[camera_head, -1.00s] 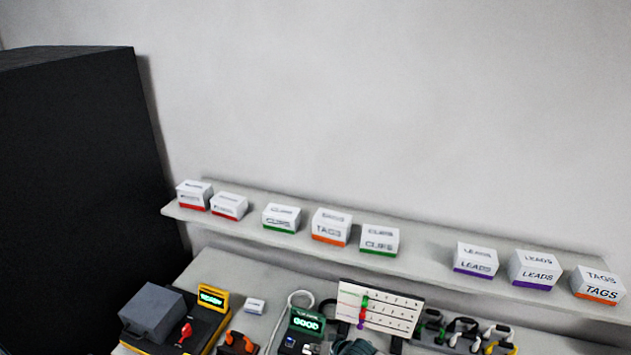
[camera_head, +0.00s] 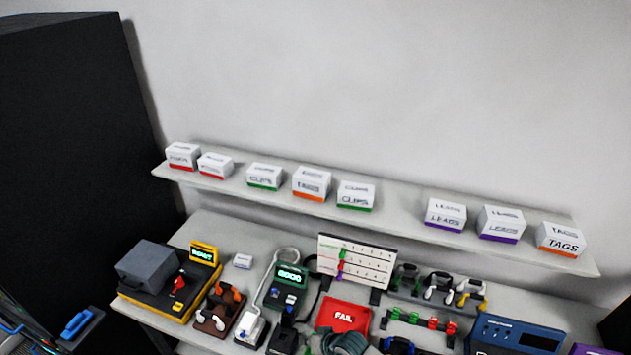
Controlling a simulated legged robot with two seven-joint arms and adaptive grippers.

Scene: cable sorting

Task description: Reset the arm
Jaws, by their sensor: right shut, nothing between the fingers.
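My right gripper (camera_head: 345,343), dark grey-teal, shows only in part at the bottom edge of the head view. It is in front of the red FAIL tray (camera_head: 343,315) and covers its lower part. Its fingers are together with nothing seen between them. The rest of the right arm is below the picture. My left gripper does not show.
A bench holds a grey box on a yellow-edged station (camera_head: 150,264), a green GOOD tester (camera_head: 288,282), a white chart board (camera_head: 356,261), cable racks (camera_head: 437,285) and a blue device (camera_head: 515,335). A shelf (camera_head: 400,212) above carries several labelled boxes. A black cabinet (camera_head: 75,150) stands left.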

